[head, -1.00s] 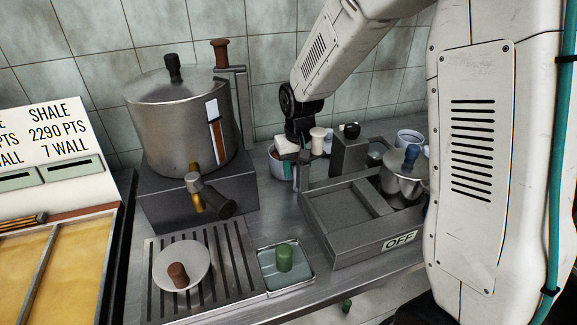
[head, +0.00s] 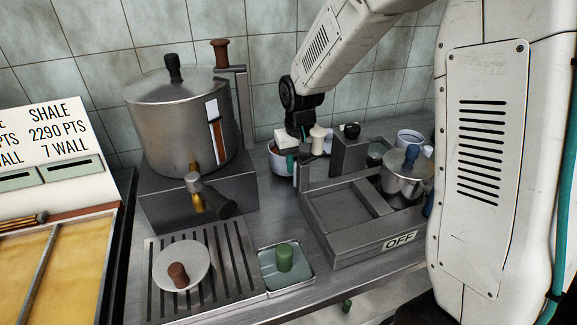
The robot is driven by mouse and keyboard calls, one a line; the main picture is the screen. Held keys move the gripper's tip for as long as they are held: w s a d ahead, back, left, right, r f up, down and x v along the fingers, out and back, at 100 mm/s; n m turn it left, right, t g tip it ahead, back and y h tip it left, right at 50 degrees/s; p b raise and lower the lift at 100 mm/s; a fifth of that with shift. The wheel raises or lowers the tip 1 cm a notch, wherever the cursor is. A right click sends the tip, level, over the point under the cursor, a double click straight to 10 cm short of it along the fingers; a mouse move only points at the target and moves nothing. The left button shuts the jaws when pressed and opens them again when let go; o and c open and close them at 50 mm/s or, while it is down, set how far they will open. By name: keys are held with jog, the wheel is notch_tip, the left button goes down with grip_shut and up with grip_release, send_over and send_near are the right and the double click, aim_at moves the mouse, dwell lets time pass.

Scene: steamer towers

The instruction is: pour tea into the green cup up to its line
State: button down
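A large steel urn (head: 187,125) stands on a dark block. It has a tap (head: 206,195) at its front and a sight strip with a brown column (head: 217,140) on its side. No cup with a readable fill line is clear to me. A small green cylinder (head: 284,257) stands on a square tray in front. A teal piece (head: 290,163) shows at a white-rimmed container (head: 277,164) at the back. My gripper (head: 298,133) is at that container, beyond the dark stand; its fingertips are too small and hidden to read.
A slotted drip tray (head: 221,250) lies under the tap, with a white disc (head: 197,266) and brown knob (head: 178,275) on it. A grey unit marked OFF (head: 400,241) carries a steel pot (head: 407,182).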

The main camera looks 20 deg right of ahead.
jog(key=shift+r, duration=1)
jog(key=c, duration=1.7)
grip_release()
grip_shut()
